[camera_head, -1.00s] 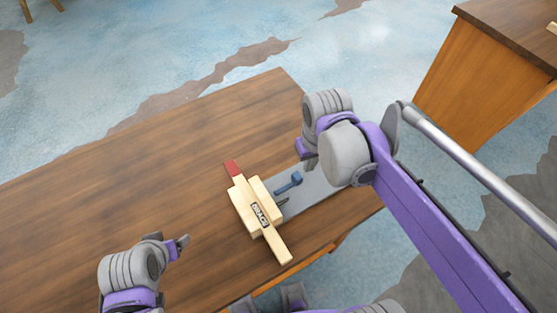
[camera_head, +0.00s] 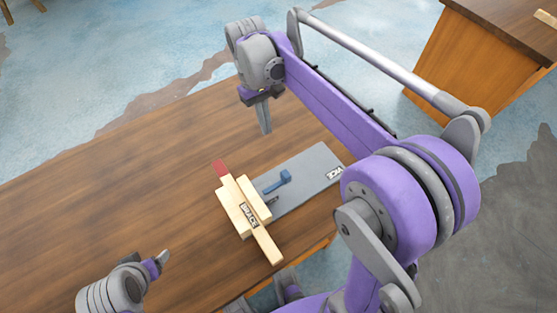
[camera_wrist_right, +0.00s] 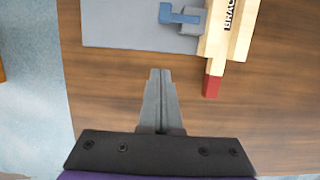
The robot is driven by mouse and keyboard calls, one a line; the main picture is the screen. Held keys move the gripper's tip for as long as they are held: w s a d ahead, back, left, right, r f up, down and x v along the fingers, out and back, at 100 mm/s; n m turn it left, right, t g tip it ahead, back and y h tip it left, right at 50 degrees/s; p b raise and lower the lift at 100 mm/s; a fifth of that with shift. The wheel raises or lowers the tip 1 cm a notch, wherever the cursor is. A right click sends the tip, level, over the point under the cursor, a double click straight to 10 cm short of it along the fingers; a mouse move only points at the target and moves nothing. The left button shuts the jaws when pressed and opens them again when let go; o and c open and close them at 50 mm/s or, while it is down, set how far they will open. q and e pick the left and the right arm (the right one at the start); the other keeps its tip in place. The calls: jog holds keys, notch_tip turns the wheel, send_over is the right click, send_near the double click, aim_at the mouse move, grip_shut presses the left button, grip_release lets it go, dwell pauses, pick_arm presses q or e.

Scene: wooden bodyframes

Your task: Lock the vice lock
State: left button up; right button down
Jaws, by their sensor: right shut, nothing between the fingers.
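The vice (camera_head: 310,178) is a flat grey plate on the wooden table, with a label at its right end. Its blue lock handle (camera_head: 278,182) stands on the plate, and it also shows at the top of the right wrist view (camera_wrist_right: 180,16). A pale wooden brace (camera_head: 247,212) with a red tip lies against the plate's left end. My right gripper (camera_head: 265,130) is shut and empty, pointing down above the table behind the vice; its fingers (camera_wrist_right: 161,75) are apart from the plate and handle. My left gripper (camera_head: 163,257) is at the lower left, away from the vice; its jaw opening is unclear.
The wooden table (camera_head: 130,190) is clear to the left of the brace. A second wooden table (camera_head: 480,60) stands at the upper right. My right arm's purple links pass over the right side of the table.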

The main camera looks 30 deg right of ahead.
jog(key=x, duration=1)
jog(key=shift+f+b, duration=0.1)
jog(key=shift+b, duration=0.2)
jog(key=s, duration=0.3)
jog(key=shift+s+d, duration=0.1)
jog(key=shift+s, duration=0.1)
jog(key=shift+s+p, duration=0.3)
jog(key=shift+s+d+m, duration=0.15)
jog(key=shift+s+m, duration=0.1)
jog(key=shift+m, duration=0.05)
